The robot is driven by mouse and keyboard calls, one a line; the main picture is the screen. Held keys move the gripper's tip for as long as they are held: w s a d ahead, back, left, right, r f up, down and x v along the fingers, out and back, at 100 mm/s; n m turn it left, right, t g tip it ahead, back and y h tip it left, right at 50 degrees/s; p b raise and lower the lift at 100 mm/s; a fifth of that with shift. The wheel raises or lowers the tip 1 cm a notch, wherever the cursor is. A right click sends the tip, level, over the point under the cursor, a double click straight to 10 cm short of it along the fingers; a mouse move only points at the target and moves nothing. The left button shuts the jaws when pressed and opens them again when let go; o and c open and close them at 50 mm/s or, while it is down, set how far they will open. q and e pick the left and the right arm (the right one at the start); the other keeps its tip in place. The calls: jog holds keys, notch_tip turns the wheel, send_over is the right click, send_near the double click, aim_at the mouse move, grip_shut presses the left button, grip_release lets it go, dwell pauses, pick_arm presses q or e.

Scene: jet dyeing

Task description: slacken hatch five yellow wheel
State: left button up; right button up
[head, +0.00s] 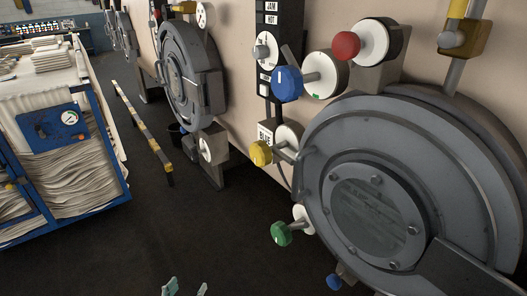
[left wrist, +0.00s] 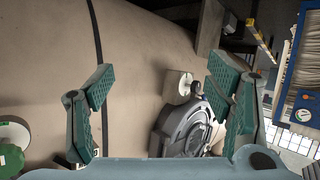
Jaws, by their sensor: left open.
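A yellow wheel (head: 261,153) sticks out on a short stem in front of a white disc, left of a large round grey hatch (head: 370,205) in the head view. No hatch number is legible. My left gripper (head: 186,288) shows only as two green fingertips at the bottom edge, low and left of the yellow wheel and apart from it. In the left wrist view its green-padded fingers (left wrist: 160,82) are spread wide with nothing between them. The yellow wheel cannot be made out in that view. My right gripper is not in view.
Near the hatch are a blue wheel (head: 287,84), a red wheel (head: 346,45), a green wheel (head: 281,233) and a small blue knob (head: 334,282). A second hatch (head: 190,75) stands farther back.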

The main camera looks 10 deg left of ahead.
pick_arm(q)
jog(key=w+d+r+t+h, duration=0.1)
jog(key=w+r+t, duration=0.15)
jog(key=r, duration=0.45)
jog(key=w+d+r+t+h, duration=0.1)
jog(key=w+r+h, duration=0.1)
jog(key=w+r, duration=0.35)
jog(key=m+t+h, duration=0.2)
jog(key=m+h, duration=0.4)
jog(key=h, duration=0.4)
send_near(255, 156)
jog(key=p+x, duration=0.2)
jog(key=x, duration=0.9)
jog(key=shift+w+d+r, duration=0.15)
jog(key=c, duration=1.2)
jog(key=shift+o, duration=0.2)
